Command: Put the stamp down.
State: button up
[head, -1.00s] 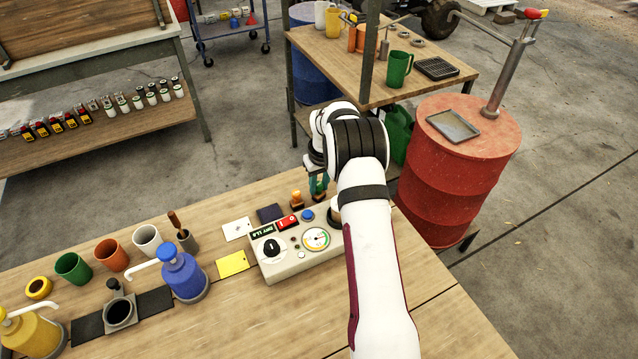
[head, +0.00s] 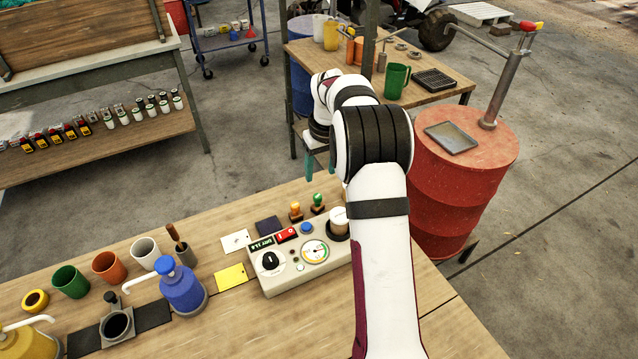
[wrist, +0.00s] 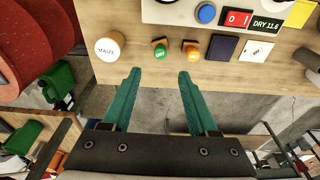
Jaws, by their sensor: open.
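A green-handled stamp (head: 318,203) stands on the wooden bench near its far edge, beside an orange-handled stamp (head: 295,211). My gripper (head: 320,171) is above and beyond the stamps, past the bench edge in the picture. In the wrist view, my gripper (wrist: 160,74) has its teal fingers wide apart with nothing between them. Both stamps are clear of the fingers.
A grey meter box (head: 300,262) stands in front of the stamps. A dark pad (head: 269,226), a white card (head: 236,240) and a yellow card (head: 230,277) lie left. A white-topped "MAIZE" container (wrist: 109,48) stands close beside the green stamp. A red drum (head: 466,190) is at right.

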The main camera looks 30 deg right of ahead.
jog(key=s+a+r+m+g+y, duration=0.1)
jog(key=s+a+r, duration=0.4)
jog(key=s+a, duration=0.3)
jog(key=s+a+r+m, duration=0.2)
jog(key=s+a+r, duration=0.45)
jog(key=s, duration=0.35)
jog(key=s+a+f+m, duration=0.1)
jog(key=s+a+f, duration=0.1)
jog(key=s, duration=0.7)
jog(key=s+a+f+m+g, duration=0.1)
jog(key=s+a, duration=0.3)
jog(key=s, duration=0.6)
jog(key=shift+a+f+y, duration=0.2)
jog(key=shift+f+y, duration=0.2)
jog(key=shift+f, duration=0.05)
